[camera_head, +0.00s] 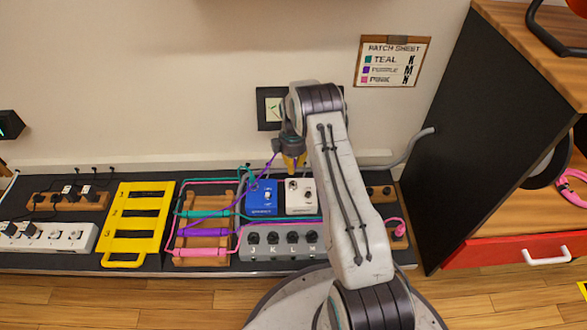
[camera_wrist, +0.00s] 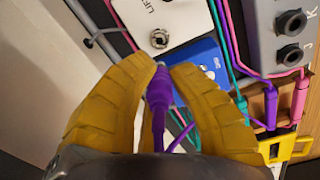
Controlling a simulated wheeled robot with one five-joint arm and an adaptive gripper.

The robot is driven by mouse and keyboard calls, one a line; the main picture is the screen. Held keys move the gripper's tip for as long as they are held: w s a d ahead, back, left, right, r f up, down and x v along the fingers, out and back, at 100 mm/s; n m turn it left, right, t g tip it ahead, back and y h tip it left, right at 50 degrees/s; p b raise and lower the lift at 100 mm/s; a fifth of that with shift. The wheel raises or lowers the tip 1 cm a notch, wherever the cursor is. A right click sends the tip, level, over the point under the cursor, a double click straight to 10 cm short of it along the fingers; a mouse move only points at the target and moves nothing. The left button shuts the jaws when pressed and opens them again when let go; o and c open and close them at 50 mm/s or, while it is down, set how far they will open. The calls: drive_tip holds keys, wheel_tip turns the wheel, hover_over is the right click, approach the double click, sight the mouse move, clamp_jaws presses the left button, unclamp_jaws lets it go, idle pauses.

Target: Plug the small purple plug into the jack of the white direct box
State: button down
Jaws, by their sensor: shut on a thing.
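My gripper (camera_head: 293,162) is above the back edge of the pedal row, with its yellow fingers pointing down. In the wrist view my gripper (camera_wrist: 160,85) is shut on the small purple plug (camera_wrist: 158,95), whose metal tip shows between the fingertips. The white direct box (camera_head: 300,199) stands right of the blue box (camera_head: 262,199). In the wrist view the white direct box (camera_wrist: 178,15) shows a round metal jack (camera_wrist: 160,39) just beyond the plug tip. The tip looks apart from the jack. A purple cable runs from the plug leftward.
A grey box (camera_head: 283,245) with several lettered jacks stands in front. Left are a wooden rack (camera_head: 203,251) with teal, purple and pink connectors, a yellow slotted frame (camera_head: 127,231) and a white power strip (camera_head: 50,237). A black cabinet side (camera_head: 480,130) rises at right.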

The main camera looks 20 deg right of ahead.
drive_tip(key=shift+w+d+n, duration=0.1)
drive_tip(key=shift+n, duration=0.9)
drive_tip(key=shift+f, duration=0.1)
drive_tip(key=shift+f+b, duration=1.1)
drive_tip(key=shift+f, duration=2.95)
drive_tip(key=shift+f, duration=0.15)
drive_tip(key=c, duration=1.2)
unclamp_jaws()
drive_tip(key=shift+o, duration=0.2)
